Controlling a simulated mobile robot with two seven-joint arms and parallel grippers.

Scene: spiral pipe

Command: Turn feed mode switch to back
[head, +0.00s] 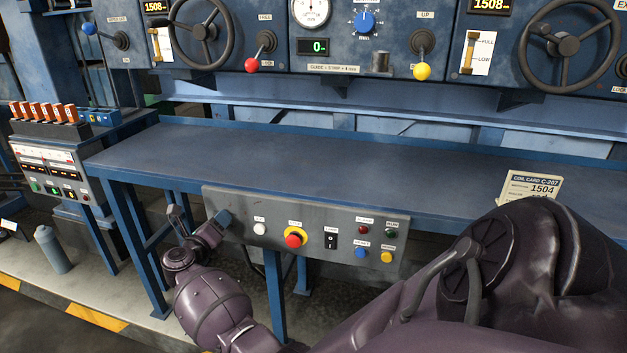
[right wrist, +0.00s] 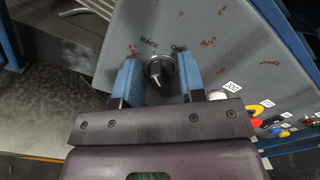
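The feed mode switch (right wrist: 160,72) is a dark round knob with a pale pointer. It shows in the right wrist view on a scuffed grey face, with a "BACK" label at its upper left and a second, unreadable label at its upper right. My right gripper (right wrist: 158,80) is open, with one blue finger on each side of the knob. I cannot tell whether either finger touches it. In the head view my right gripper (head: 202,222) is at the left end of the grey control box (head: 330,222), and the switch is hidden. My left gripper is not in view.
The box front carries a red emergency button (head: 294,237), a black rocker (head: 331,240) and several small buttons. A blue bench (head: 330,165) lies above it, with a coil card (head: 530,187) at right. A slider console (head: 50,165) stands at left.

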